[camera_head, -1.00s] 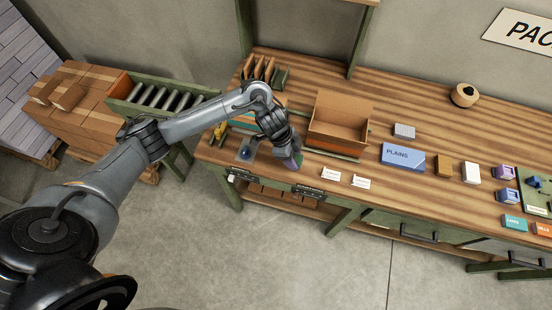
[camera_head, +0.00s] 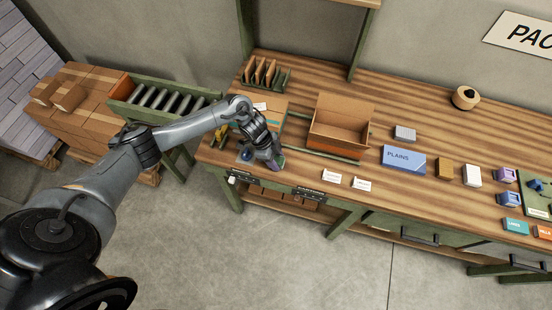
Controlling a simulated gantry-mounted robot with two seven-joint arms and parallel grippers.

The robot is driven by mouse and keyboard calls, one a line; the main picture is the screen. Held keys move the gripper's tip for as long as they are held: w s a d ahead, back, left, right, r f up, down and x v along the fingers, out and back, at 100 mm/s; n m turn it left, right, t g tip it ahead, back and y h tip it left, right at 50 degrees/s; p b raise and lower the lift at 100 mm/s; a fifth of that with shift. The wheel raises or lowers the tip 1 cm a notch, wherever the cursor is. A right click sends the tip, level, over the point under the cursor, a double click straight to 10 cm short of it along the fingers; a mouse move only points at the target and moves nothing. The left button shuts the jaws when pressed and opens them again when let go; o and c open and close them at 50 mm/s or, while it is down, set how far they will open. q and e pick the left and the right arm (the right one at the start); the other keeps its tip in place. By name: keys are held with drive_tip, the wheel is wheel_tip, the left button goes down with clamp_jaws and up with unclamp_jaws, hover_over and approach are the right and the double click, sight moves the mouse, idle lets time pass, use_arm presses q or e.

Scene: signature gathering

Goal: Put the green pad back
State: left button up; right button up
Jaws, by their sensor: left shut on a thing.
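My left gripper (camera_head: 272,160) is shut on a small block (camera_head: 278,163) at the front left edge of the bench. The block looks dull purple with a darker, perhaps greenish edge; the fingers hide part of it, and I cannot tell whether it is the green pad. It is close above the wood, and I cannot tell whether it touches. A green board (camera_head: 537,198) lies at the far right, cut by the picture edge. My right gripper is not in view.
An open cardboard box (camera_head: 341,125) stands right of the gripper. A blue PLAINS box (camera_head: 403,158), purple (camera_head: 505,175) and blue (camera_head: 508,199) blocks and a teal box (camera_head: 515,226) stand to the right. Two white cards (camera_head: 331,175) lie at the front edge.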

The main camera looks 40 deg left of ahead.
use_arm(q)
drive_tip(key=shift+f, duration=0.1)
drive_tip(key=o, duration=0.5)
drive_tip(key=shift+f, duration=0.1)
drive_tip(key=o, duration=0.4)
drive_tip(key=shift+o, duration=0.2)
drive_tip(key=shift+r, duration=0.2)
